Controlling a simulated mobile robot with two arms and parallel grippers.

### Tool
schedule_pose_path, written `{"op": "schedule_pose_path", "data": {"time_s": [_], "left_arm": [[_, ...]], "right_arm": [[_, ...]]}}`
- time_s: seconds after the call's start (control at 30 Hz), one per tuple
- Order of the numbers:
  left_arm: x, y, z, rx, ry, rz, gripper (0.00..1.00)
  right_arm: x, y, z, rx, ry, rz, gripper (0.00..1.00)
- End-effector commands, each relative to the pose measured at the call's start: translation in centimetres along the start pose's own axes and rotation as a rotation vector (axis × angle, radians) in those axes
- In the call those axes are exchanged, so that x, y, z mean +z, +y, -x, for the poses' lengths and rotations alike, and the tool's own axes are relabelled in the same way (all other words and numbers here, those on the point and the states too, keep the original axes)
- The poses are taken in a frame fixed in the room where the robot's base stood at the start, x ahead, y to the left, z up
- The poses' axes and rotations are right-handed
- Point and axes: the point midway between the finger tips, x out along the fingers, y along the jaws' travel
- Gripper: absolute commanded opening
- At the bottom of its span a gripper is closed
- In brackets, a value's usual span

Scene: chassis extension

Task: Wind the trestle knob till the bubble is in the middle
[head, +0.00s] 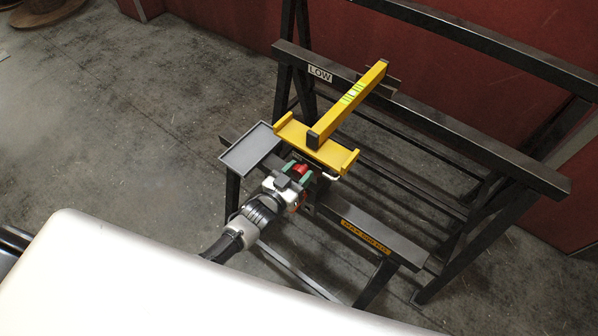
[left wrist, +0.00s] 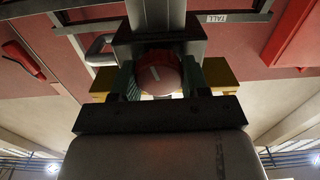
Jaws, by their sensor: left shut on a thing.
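The red trestle knob (head: 299,168) is on the near side of the trestle, below a yellow cradle (head: 340,158). My left gripper (head: 298,172) is shut on it. In the left wrist view the knob (left wrist: 160,78) sits between the two green fingers (left wrist: 159,80), with a pale mark on its face. A yellow spirit level (head: 370,84) lies across the cradle and the bar behind. Its green vial (head: 352,94) shows dark lines, but the bubble is too small to place. My right gripper is not in view.
A grey tray (head: 250,149) sits left of the cradle. The black trestle frame (head: 420,117) carries a "LOW" label (head: 320,74) and a yellow load label (head: 366,236). A red wall stands behind. A white surface (head: 130,285) fills the lower left.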

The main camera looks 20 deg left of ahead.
Motion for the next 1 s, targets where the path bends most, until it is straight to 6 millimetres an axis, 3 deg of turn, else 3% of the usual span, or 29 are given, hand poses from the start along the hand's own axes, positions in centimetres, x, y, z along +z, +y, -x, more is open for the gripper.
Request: {"op": "schedule_pose_path", "data": {"time_s": [0.6,0.63,0.77,0.8,1.0], "left_arm": [[0.18,0.02,0.08,0.000,-0.004,0.043,0.22],[0.18,0.02,0.08,0.000,-0.004,0.043,0.47],[0.14,0.02,0.06,0.000,-0.003,0.042,0.67],[0.13,0.02,0.05,0.000,-0.003,0.042,0.71],[0.06,0.01,0.02,0.000,-0.001,0.042,0.71]], "right_arm": [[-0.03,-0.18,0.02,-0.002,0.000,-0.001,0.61],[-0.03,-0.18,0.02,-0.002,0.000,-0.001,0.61],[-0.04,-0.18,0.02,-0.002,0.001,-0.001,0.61],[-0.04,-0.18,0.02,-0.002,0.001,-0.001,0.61],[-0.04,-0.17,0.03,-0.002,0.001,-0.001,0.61]]}}
